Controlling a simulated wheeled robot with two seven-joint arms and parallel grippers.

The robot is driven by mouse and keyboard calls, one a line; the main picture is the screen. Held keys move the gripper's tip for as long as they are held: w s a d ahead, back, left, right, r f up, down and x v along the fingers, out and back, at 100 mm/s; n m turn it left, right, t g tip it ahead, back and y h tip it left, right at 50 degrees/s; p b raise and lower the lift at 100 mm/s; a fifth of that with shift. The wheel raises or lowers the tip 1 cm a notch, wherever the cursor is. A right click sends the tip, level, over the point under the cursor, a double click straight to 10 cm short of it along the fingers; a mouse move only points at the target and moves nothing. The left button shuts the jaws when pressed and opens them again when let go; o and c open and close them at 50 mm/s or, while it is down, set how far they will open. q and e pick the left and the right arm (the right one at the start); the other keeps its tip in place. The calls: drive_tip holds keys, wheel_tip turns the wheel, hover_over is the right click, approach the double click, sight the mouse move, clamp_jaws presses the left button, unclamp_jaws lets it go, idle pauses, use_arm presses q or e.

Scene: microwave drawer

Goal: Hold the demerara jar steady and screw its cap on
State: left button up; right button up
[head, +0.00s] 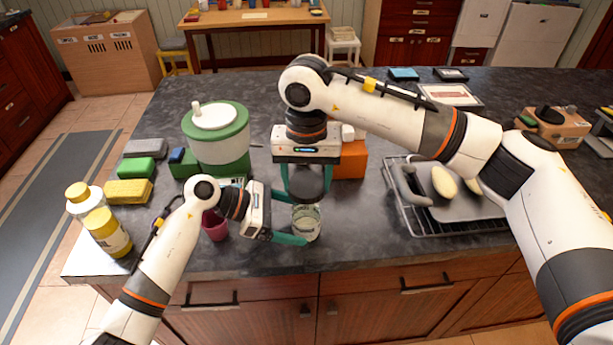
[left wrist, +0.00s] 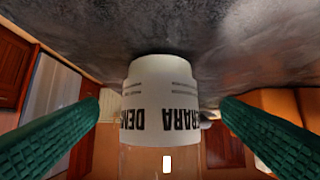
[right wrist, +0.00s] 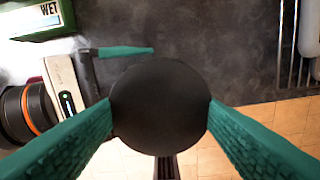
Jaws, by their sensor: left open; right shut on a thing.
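The demerara jar (head: 307,224) stands upright near the counter's front edge, clear with a white label. The label (left wrist: 160,95) reads upside down in the left wrist view. My left gripper (head: 300,218) is open around the jar; in the left wrist view its green fingers stand either side with gaps. My right gripper (head: 307,182) points down above the jar, shut on the dark round cap (right wrist: 160,108). The cap also shows in the head view (head: 309,186), over the jar's mouth. I cannot tell whether it sits on the rim.
A magenta cup (head: 215,226) stands left of the jar, beside my left gripper. A green and white canister (head: 217,138) and an orange box (head: 352,160) are behind. A tray on a rack (head: 455,208) is at right. Sponges and yellow-capped bottles (head: 108,232) are at left.

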use_arm(q)
drive_tip(key=shift+x, duration=1.25)
drive_tip(key=c, duration=1.1)
